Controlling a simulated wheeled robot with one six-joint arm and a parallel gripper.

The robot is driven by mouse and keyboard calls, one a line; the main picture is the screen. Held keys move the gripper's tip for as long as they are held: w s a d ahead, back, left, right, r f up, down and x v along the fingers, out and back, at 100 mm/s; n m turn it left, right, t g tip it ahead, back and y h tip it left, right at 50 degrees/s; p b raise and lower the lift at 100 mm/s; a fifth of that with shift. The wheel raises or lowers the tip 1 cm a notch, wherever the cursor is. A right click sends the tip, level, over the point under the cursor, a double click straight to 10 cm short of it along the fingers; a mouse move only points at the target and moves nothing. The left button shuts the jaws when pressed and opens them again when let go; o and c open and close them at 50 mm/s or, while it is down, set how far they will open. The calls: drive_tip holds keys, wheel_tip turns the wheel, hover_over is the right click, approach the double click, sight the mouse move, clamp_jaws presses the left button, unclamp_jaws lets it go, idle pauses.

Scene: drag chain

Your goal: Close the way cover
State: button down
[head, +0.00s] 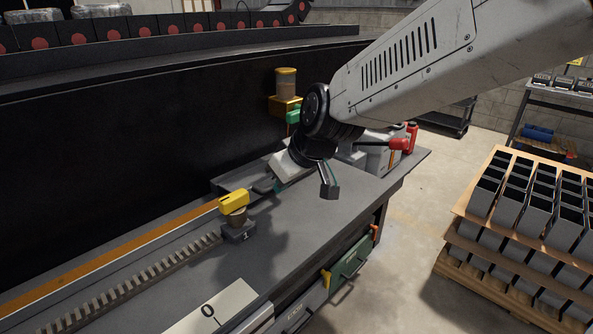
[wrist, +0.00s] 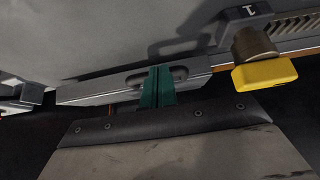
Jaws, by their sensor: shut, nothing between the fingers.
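My gripper (head: 328,184) points down over the bench. Its green fingers (wrist: 157,88) are together and empty. In the wrist view they overlap a grey slotted bar (wrist: 105,92) in front of the bolted edge; I cannot tell whether they touch it.
A yellow-topped knob (head: 233,201) stands on a block marked 1, beside a toothed rack (head: 150,275). A pallet of dark boxes (head: 530,215) stands right.

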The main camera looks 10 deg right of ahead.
drive_tip(key=shift+s+a+f, duration=0.1)
drive_tip(key=shift+s+f, duration=0.15)
drive_tip(key=shift+f, duration=0.7)
